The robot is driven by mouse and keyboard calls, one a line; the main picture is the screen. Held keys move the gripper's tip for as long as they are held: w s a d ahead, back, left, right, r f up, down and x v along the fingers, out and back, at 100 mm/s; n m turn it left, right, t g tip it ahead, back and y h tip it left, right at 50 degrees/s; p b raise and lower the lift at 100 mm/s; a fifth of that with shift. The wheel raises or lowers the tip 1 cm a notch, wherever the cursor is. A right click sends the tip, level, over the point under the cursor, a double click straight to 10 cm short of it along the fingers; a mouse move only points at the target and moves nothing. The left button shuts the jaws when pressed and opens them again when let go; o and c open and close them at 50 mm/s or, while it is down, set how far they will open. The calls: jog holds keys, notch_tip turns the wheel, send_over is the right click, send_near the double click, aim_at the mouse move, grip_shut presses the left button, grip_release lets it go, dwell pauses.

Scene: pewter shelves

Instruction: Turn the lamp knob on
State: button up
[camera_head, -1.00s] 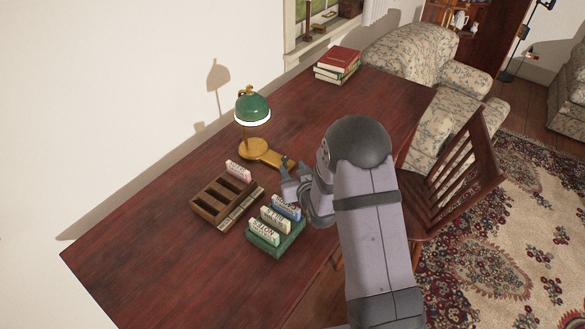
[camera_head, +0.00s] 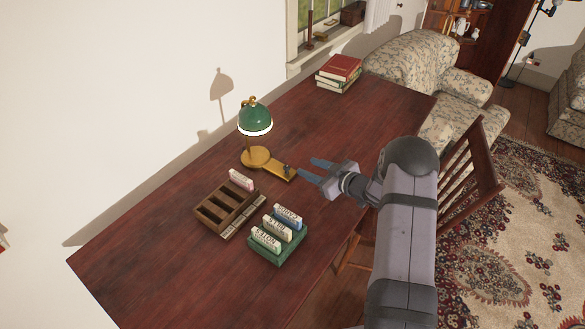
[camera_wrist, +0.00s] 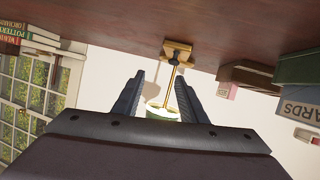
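The desk lamp has a green shade (camera_head: 255,117) with a pale lower rim, on a thin stem. Its brass base (camera_head: 255,157) reaches right along the desk, and a small dark knob (camera_head: 288,169) stands near that end. My gripper (camera_head: 307,167) is just right of the knob, fingers apart, empty and pointing left at it. A small gap seems to lie between fingertips and knob. In the wrist view, which looks upside down, the lamp base (camera_wrist: 178,50) lies beyond my open fingers (camera_wrist: 160,78).
A wooden divided tray (camera_head: 212,212) with a pink card block (camera_head: 241,180) and a green holder (camera_head: 277,251) with several labelled blocks stand nearer. Stacked books (camera_head: 338,72) lie at the far end. A chair (camera_head: 465,175) stands right of the desk (camera_head: 150,255).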

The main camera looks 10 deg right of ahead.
aim_at(286, 167)
jog(key=shift+s+a+f+g+y, duration=0.2)
jog(key=shift+s+a+g+y, duration=0.1)
jog(key=shift+s+a+g, duration=0.25)
jog(key=shift+a+f, duration=0.1)
jog(key=shift+a, duration=0.05)
jog(key=shift+p+x, duration=0.7)
jog(key=shift+x, duration=2.95)
grip_shut()
